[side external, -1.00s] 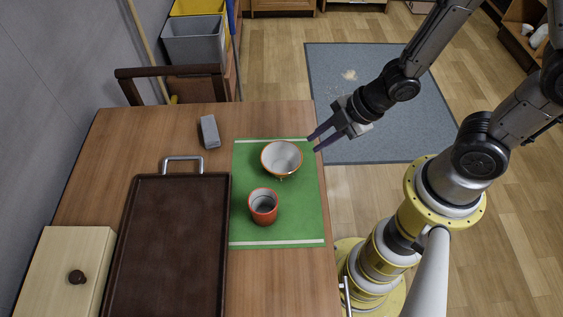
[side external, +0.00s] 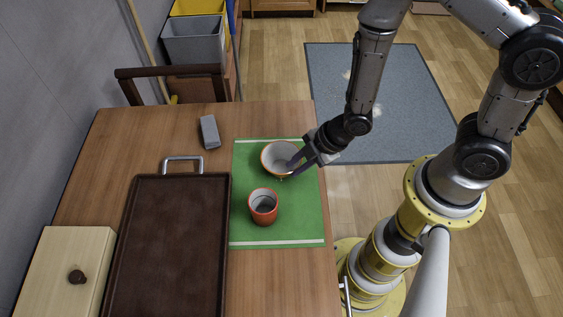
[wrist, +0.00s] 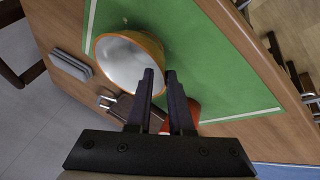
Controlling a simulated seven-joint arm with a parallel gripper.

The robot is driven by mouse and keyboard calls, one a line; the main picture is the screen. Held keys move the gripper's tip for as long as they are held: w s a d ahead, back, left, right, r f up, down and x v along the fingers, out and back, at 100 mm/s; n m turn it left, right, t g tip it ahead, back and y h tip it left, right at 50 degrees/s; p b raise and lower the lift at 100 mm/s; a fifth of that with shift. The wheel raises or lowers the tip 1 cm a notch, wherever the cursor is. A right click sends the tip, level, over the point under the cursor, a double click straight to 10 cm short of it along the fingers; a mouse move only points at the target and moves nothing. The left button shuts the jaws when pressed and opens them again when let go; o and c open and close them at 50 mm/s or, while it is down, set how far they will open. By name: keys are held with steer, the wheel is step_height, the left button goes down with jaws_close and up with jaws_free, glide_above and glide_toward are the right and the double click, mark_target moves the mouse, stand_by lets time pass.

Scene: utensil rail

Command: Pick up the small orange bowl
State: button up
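In the wrist view the bowl (wrist: 125,62) lies just beyond the fingertips. My gripper (side external: 294,165) is at the bowl's right side, pointing down to the left. In the wrist view my gripper (wrist: 160,76) has a gap between its fingers. The left finger overlaps the bowl's inside and the right finger is outside the rim, so they appear to straddle it. I cannot tell whether either finger touches the bowl.
A red-orange cup (side external: 263,208) stands on the mat just in front of the bowl. A dark brown tray (side external: 170,250) with a metal handle lies to the left. A grey block (side external: 209,131) lies behind it. A pale wooden box (side external: 60,265) stands at the front left.

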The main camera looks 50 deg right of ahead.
mark_target(289, 171)
steer(key=shift+x, duration=1.7)
steer(key=shift+c, duration=0.2)
jaws_close()
